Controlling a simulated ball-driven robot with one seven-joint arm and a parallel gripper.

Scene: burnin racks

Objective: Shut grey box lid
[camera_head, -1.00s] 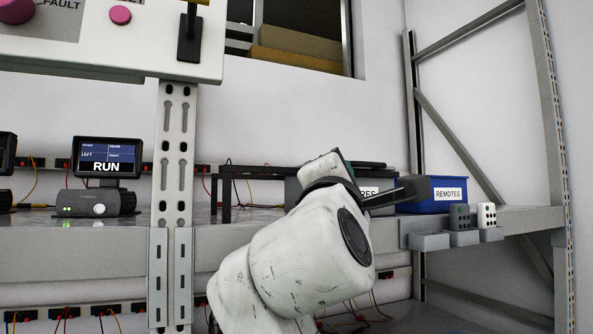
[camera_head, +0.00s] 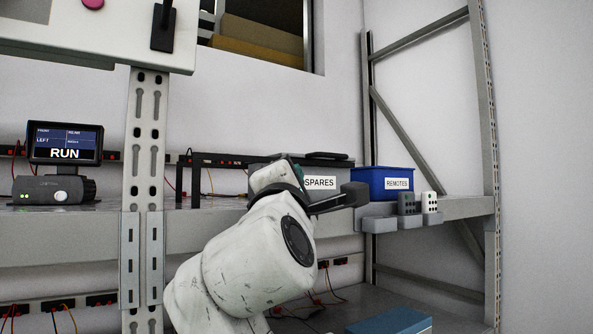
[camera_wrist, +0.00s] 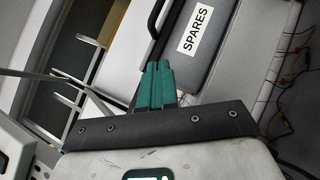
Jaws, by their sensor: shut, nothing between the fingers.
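The grey box (camera_head: 341,183) with the SPARES label stands on the shelf, left of the blue box. Its lid (camera_head: 314,161) lies about level across the top, with a dark handle (camera_head: 327,156) on it. I cannot tell whether the lid is fully seated. The box front (camera_wrist: 207,57) also shows in the wrist view, slanted. My gripper (camera_wrist: 156,66) is shut and empty, its teal fingers close together in front of the box near the handle end. I cannot tell if they touch it. In the head view my wrist hides the box's left part and most of the fingers.
A blue REMOTES box (camera_head: 384,183) stands right of the grey box. Small dotted blocks (camera_head: 430,202) sit in grey holders at the shelf edge. A black rack frame (camera_head: 215,160) is to the left. A slotted upright (camera_head: 146,150) and a monitor (camera_head: 66,142) stand farther left.

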